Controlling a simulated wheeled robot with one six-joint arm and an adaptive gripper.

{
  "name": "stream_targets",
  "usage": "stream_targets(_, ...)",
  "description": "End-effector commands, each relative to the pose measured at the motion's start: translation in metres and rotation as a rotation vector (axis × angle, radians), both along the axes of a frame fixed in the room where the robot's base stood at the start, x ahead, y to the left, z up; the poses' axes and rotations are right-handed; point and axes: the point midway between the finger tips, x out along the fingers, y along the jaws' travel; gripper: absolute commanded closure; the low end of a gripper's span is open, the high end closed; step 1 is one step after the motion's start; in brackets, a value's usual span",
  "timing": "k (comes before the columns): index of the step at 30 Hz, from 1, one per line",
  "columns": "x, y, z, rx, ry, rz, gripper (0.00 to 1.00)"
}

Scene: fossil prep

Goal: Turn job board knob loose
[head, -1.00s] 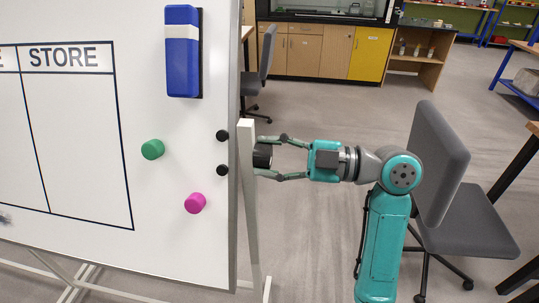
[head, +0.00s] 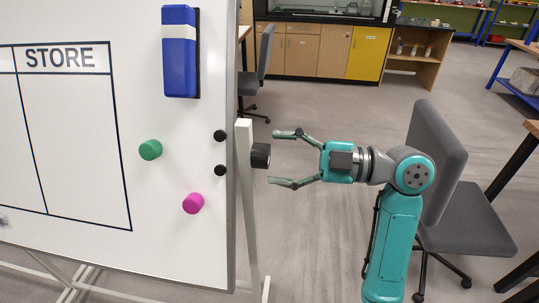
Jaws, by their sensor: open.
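The job board (head: 180,245) is a white panel on a pale frame at the left of the head view. Its black knob (head: 260,156) sticks out to the right from the upright post (head: 246,200) at the board's right edge. My gripper (head: 284,159) is open and empty just right of the knob. Its two fingers are spread above and below the knob's height, with a gap between fingertips and knob. I cannot tell from this view how far the knob is turned.
A blue eraser (head: 179,65), a green magnet (head: 150,150), a magenta magnet (head: 193,203) and two black magnets (head: 220,136) are on the board. A grey chair (head: 462,215) stands close behind my arm at the right. The floor between board and chair is clear.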

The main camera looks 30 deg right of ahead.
Motion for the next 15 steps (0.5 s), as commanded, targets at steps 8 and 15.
stream_targets(8,-0.029,-0.042,0.000,0.000,0.000,-0.006,0.27)
stream_targets(15,-0.048,-0.068,0.000,0.001,0.001,-0.003,0.27)
